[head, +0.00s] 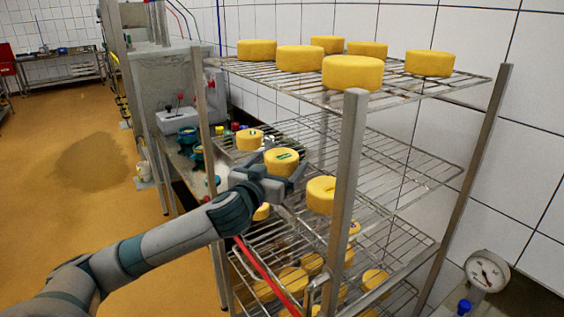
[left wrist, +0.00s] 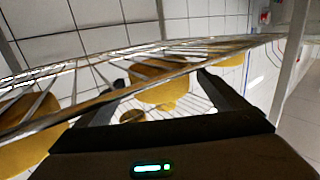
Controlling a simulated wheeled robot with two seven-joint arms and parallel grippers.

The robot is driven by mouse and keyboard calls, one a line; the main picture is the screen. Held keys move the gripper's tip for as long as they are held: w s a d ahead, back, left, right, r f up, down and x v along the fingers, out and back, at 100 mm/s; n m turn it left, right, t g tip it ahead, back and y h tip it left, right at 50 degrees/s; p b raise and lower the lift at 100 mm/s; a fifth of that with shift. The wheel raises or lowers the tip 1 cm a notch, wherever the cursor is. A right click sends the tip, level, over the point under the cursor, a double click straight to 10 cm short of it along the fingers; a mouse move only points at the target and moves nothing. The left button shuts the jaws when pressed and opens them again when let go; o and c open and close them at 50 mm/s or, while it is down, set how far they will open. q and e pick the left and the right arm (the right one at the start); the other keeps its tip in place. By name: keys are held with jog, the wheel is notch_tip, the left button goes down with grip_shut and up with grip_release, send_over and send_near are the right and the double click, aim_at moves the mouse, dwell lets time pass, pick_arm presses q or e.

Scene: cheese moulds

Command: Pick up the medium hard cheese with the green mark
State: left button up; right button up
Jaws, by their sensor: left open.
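A round yellow cheese with a green mark on top (head: 281,157) sits on the middle shelf of the wire rack. My left gripper (head: 282,170) is at the near side of this cheese, with its fingers open around or just beside it. In the left wrist view, a yellow cheese (left wrist: 162,92) shows between the two open fingers, partly behind a shelf wire; no mark can be seen there. Two more cheeses on the same shelf, one behind (head: 249,139) and one in front (head: 320,195), carry dark marks. My right gripper is out of view.
The wire rack's post (head: 347,180) stands right of the gripper. The top shelf (head: 440,83) holds several unmarked cheeses overhead. Lower shelves hold several more cheeses (head: 293,280). A gauge (head: 487,271) is at lower right. Open floor (head: 60,210) lies left.

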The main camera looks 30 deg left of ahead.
aim_at(280, 158)
pick_arm(q)
jog(key=shift+w+f, duration=0.1)
jog(key=shift+w, duration=0.05)
jog(key=shift+a, duration=0.1)
jog(key=c, duration=1.1)
jog(key=shift+r, duration=0.2)
jog(key=shift+r+b, duration=0.3)
jog(key=shift+r, duration=0.2)
jog(key=r+b, duration=0.1)
jog(key=r, duration=0.2)
jog(key=shift+d, duration=0.2)
jog(key=w+d+r+b, duration=0.1)
jog(key=d+r+b, duration=0.1)
jog(key=d+r, duration=0.4)
jog(key=d, duration=0.5)
jog(key=shift+w+r+b, duration=0.35)
jog(key=shift+w+r, duration=0.05)
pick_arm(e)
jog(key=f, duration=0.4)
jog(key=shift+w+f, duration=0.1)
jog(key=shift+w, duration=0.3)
pick_arm(q)
jog(key=shift+d, duration=0.1)
